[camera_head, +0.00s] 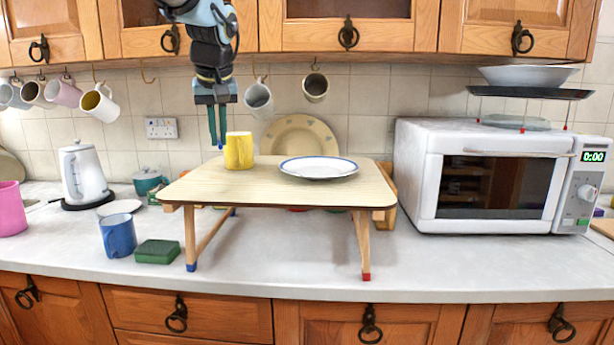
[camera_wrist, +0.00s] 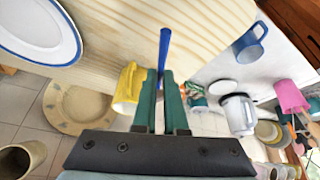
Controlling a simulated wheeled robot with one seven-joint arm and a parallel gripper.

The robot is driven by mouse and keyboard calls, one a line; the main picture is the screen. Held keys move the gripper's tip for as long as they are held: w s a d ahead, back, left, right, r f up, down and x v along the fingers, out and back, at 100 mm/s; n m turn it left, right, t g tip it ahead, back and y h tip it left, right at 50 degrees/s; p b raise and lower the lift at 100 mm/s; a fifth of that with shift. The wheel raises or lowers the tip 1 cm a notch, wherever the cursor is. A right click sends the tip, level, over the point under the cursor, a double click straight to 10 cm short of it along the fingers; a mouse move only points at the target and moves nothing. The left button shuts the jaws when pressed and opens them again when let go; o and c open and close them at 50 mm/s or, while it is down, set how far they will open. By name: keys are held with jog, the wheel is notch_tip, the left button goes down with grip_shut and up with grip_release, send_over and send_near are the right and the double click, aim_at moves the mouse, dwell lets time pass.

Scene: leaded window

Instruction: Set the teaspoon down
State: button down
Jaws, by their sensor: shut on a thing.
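My gripper (camera_head: 218,140) points down near the far left edge of a small wooden folding table (camera_head: 230,188). Its green fingers (camera_wrist: 160,78) are shut on a slim blue thing, which I take to be the teaspoon (camera_wrist: 165,45). In the wrist view it juts past the fingertips across the tabletop; its bowl cannot be made out. In the head view only a bit of blue shows at the fingertips. A yellow mug (camera_head: 239,151) stands on the table just right of my gripper, and also shows beside the fingers in the wrist view (camera_wrist: 127,88).
A blue-rimmed white plate (camera_head: 318,167) lies on the table. On the worktop are a blue mug (camera_head: 118,236), green block (camera_head: 157,251), kettle (camera_head: 84,175) and microwave (camera_head: 490,180). Mugs hang from hooks behind. The front left of the tabletop is bare.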

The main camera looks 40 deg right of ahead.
jog(key=s+d+r, duration=0.1)
jog(key=s+d, duration=0.1)
jog(key=p, duration=0.1)
send_over(234, 183)
jog(key=s, duration=0.2)
jog(key=f, duration=0.5)
jog(key=shift+w+a, duration=0.25)
notch_tip(234, 183, down, 4)
jog(key=shift+f+p, duration=0.15)
jog(key=shift+p, duration=0.3)
jog(key=shift+f, duration=0.1)
